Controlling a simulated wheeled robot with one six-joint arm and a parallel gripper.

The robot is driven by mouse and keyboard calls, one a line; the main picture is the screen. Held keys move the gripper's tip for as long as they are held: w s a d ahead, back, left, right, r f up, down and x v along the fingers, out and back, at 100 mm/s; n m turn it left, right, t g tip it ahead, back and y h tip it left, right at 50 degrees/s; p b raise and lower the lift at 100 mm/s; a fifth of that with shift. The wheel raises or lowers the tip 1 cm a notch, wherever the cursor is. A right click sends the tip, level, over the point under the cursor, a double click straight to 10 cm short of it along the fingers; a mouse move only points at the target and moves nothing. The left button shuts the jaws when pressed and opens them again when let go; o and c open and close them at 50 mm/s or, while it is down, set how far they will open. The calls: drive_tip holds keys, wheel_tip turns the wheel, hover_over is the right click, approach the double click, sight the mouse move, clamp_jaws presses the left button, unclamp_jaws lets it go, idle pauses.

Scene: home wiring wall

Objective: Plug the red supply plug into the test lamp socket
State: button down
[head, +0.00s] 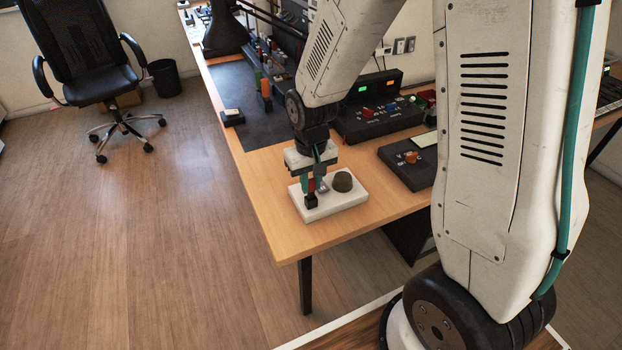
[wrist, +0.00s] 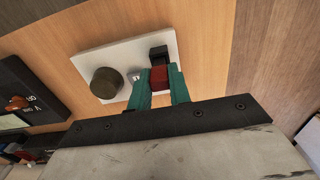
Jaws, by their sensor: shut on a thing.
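The red supply plug (wrist: 159,78) is between the two teal fingers of my gripper (wrist: 163,82) in the wrist view. My gripper (head: 313,183) is shut on it in the head view, low over the white board. The black test lamp socket (wrist: 158,53) sits at one end of the white board (wrist: 135,53). It also shows as a black block (head: 311,201) just below the gripper in the head view. The plug is right at the socket; I cannot tell whether it is seated. A dark round lamp dome (wrist: 106,82) stands on the same board.
A dark panel with an orange knob (head: 411,157) lies right of the board, and a larger console with lit displays (head: 378,115) stands behind. A dark mat (head: 247,105) covers the far left of the wooden table. The table's front edge is close to the board.

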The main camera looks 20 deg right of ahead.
sight(311, 180)
drive_tip(key=shift+f, duration=1.05)
drive_tip(key=c, duration=1.2)
unclamp_jaws()
wheel_tip(311, 180, up, 8)
drive_tip(key=shift+f, duration=0.15)
